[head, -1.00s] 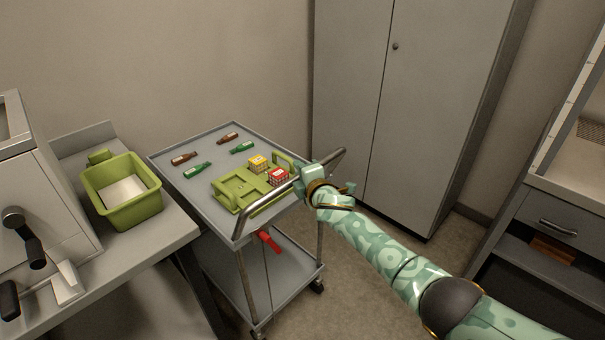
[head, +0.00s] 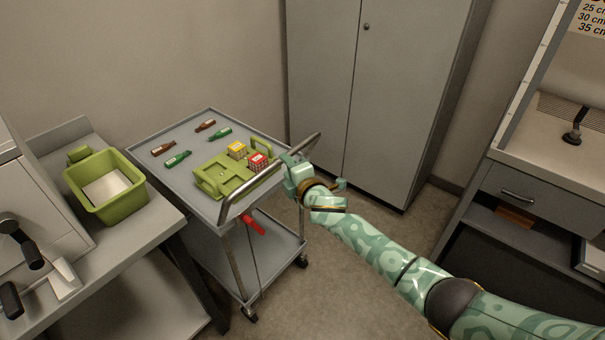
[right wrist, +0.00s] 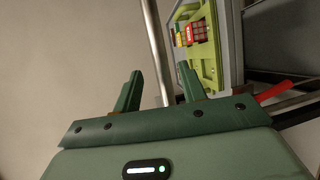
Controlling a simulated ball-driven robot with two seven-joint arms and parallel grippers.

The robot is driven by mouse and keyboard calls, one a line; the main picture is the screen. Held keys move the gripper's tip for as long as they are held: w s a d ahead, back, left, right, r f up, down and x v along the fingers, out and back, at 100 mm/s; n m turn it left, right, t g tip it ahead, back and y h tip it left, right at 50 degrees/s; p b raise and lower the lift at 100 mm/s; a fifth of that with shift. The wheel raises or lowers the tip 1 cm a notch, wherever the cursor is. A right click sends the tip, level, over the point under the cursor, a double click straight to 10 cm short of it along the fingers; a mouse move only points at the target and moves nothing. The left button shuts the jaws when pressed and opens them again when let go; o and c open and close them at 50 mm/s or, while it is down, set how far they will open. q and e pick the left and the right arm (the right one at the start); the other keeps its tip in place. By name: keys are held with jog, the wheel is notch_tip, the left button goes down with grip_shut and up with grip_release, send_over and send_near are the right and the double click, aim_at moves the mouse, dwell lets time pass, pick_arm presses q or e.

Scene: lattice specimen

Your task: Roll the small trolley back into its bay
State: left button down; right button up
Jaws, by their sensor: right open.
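The small trolley (head: 200,208) is a grey two-shelf cart on casters, standing beside the bench at left. Its tubular push handle (head: 236,200) rises on the side toward me, and the handle bar (right wrist: 153,40) also shows in the right wrist view. My right gripper (head: 291,168) is at the right part of the handle. Its two green fingers (right wrist: 158,88) are open, and the bar passes between them in the wrist picture. Whether they touch it I cannot tell. My left gripper is out of view. I cannot make out a marked bay.
The trolley carries a green tray (head: 212,185), yellow and red boxes, and several small bottles. A bench with a green bin (head: 135,204) stands close at left. A grey cabinet (head: 330,90) is behind, a drawer unit (head: 545,204) at right. Floor between is clear.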

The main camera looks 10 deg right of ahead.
jog(key=p+v, duration=0.2)
jog(key=v, duration=0.6)
jog(key=shift+s+p, duration=0.3)
dwell(0.6)
